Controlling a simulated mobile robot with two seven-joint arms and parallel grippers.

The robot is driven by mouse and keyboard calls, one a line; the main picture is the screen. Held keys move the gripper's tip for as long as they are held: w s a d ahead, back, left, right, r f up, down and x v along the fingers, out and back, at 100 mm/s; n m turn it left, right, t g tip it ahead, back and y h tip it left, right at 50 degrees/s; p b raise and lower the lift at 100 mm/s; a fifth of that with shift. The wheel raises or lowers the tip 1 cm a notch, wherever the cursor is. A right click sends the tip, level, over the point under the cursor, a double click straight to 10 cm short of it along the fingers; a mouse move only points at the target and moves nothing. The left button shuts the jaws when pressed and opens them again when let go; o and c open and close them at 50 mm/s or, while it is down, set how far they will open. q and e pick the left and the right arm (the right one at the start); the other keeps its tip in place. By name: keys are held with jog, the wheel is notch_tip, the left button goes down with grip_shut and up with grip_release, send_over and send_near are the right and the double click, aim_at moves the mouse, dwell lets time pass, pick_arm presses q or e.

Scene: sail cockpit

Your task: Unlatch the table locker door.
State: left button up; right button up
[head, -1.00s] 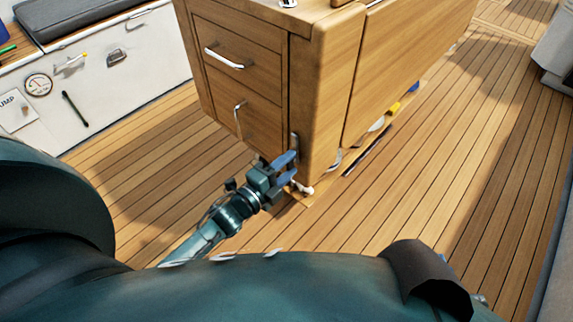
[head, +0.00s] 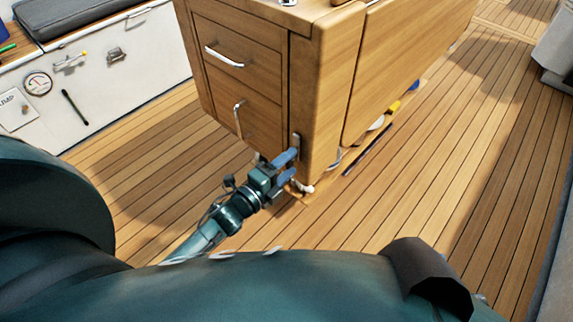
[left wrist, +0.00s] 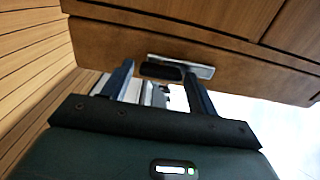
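The table locker (head: 310,70) is a wooden cabinet. Its lower door (head: 262,120) appears closed and has an upright metal handle (head: 238,118). A metal latch (head: 297,142) sits low on the post at the door's right edge; in the left wrist view the latch shows as a metal plate with a dark piece (left wrist: 163,71). My left gripper (head: 288,167) is at the latch, its blue fingers close to it. In the left wrist view the fingers of the left gripper (left wrist: 160,88) are apart, with the latch just beyond the tips; contact is unclear. My right gripper is not visible.
An upper drawer (head: 235,45) with a metal handle is above the door. A table leaf (head: 400,60) hangs at the right, with small items on the deck beneath it. A white bench locker (head: 110,75) stands at the left. The wooden deck (head: 430,200) on the right is clear.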

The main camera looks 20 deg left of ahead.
pick_arm(q)
jog(key=shift+o, duration=0.7)
jog(key=shift+s+a, duration=0.1)
jog(key=shift+s, duration=0.2)
jog(key=p+v, duration=0.1)
jog(key=v, duration=1.1)
jog(key=shift+s, duration=0.25)
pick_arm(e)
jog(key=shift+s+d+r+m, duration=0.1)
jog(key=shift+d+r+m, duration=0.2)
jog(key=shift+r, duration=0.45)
pick_arm(q)
jog(key=shift+r, duration=0.15)
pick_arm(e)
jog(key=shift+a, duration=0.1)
